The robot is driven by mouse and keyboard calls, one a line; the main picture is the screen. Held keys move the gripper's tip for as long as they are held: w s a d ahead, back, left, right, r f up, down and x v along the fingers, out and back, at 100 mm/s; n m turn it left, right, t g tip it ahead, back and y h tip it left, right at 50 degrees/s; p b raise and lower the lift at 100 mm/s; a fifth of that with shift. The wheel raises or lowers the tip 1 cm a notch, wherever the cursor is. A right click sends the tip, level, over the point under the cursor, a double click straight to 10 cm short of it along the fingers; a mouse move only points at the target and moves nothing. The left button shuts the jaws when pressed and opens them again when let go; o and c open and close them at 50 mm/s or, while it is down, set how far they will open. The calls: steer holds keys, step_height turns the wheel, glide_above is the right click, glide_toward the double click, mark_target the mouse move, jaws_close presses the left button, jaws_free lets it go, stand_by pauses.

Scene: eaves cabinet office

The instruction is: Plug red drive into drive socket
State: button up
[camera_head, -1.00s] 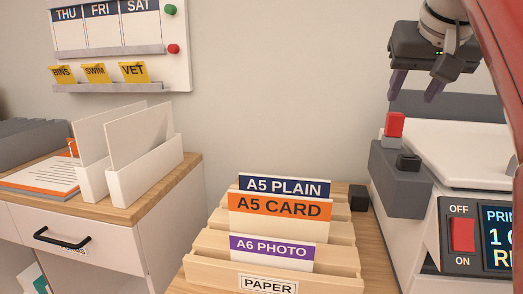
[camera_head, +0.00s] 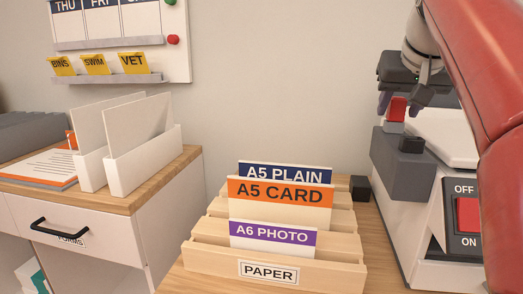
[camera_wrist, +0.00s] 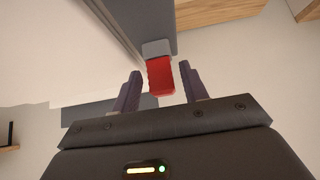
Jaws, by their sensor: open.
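The red drive (camera_head: 397,108) stands upright, grey end down, at the top of the dark grey block (camera_head: 402,175) on the printer's left side. My gripper (camera_head: 401,101) is open, pointing down, with its fingers on either side of the drive's upper part. In the wrist view the red drive (camera_wrist: 160,79) lies between the two spread fingers of my gripper (camera_wrist: 163,82), with gaps showing on both sides. A small black piece (camera_head: 411,144) sits on the block in front of the drive. I cannot tell which part is the drive socket.
The white printer (camera_head: 430,225) with a red power switch (camera_head: 468,214) stands at the right, partly hidden by my red arm. A wooden paper sorter (camera_head: 215,258) stands left of it. A white-fronted cabinet (camera_head: 100,250) is further left.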

jaws_close()
steer(key=shift+r+p, duration=0.45)
steer(key=shift+p, duration=0.05)
stand_by(0.4)
steer(key=shift+r+p, duration=0.8)
steer(key=shift+p, duration=0.1)
steer(key=shift+r, duration=0.8)
steer(key=shift+a, duration=0.15)
